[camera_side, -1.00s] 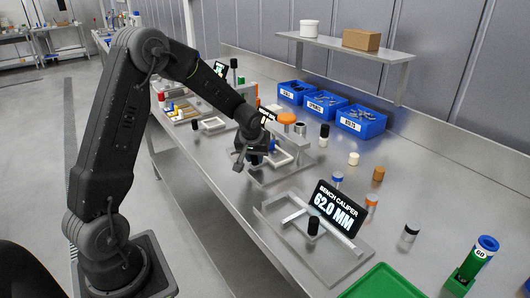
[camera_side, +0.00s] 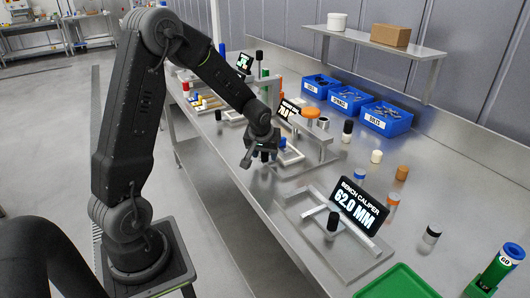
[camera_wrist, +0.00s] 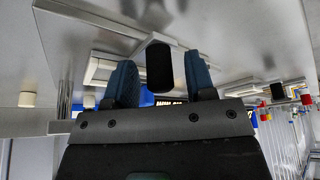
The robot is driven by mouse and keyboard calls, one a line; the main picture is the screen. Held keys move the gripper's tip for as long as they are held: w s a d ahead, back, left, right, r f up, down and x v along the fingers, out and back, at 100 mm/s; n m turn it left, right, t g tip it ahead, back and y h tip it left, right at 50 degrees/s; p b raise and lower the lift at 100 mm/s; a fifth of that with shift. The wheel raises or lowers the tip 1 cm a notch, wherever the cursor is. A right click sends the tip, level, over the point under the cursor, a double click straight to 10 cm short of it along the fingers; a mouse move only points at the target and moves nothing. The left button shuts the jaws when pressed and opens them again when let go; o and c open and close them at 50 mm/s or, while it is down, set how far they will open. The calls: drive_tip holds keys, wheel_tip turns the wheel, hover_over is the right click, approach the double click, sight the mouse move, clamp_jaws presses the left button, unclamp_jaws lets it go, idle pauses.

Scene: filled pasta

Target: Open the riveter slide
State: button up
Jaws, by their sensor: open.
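The riveter (camera_side: 322,150) is a grey metal frame with an upright post and an orange round cap (camera_side: 310,112), on the bench beside my gripper. My gripper (camera_side: 254,158) is low at the frame's near left end, pointing down. In the wrist view, my gripper's two blue-grey fingers (camera_wrist: 160,84) are apart. A black rounded knob (camera_wrist: 159,66) shows in the gap between them and looks like the slide's handle. I cannot tell whether the fingers touch it. The slide itself is mostly hidden behind my gripper in the side view.
A bench caliper with a "62.0 MM" display (camera_side: 357,205) and a black knob (camera_side: 332,222) stands nearer the camera. Blue bins (camera_side: 386,119) line the back. Several small cylinders and a green tray (camera_side: 398,283) stand around. The bench's front edge is close to my gripper.

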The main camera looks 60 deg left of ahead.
drive_tip(key=shift+r, duration=0.15)
drive_tip(key=v, duration=1.3)
drive_tip(key=shift+r, duration=0.25)
drive_tip(key=shift+s+d, duration=0.15)
drive_tip(key=s+d+r+m+t+h, duration=0.2)
drive_tip(key=s+d+m, duration=0.7)
drive_tip(key=s+d, duration=0.7)
wheel_tip(320, 180, up, 2)
drive_tip(key=shift+d+r+h, duration=0.2)
drive_tip(key=shift+d+h, duration=0.4)
drive_tip(key=shift+d, duration=0.45)
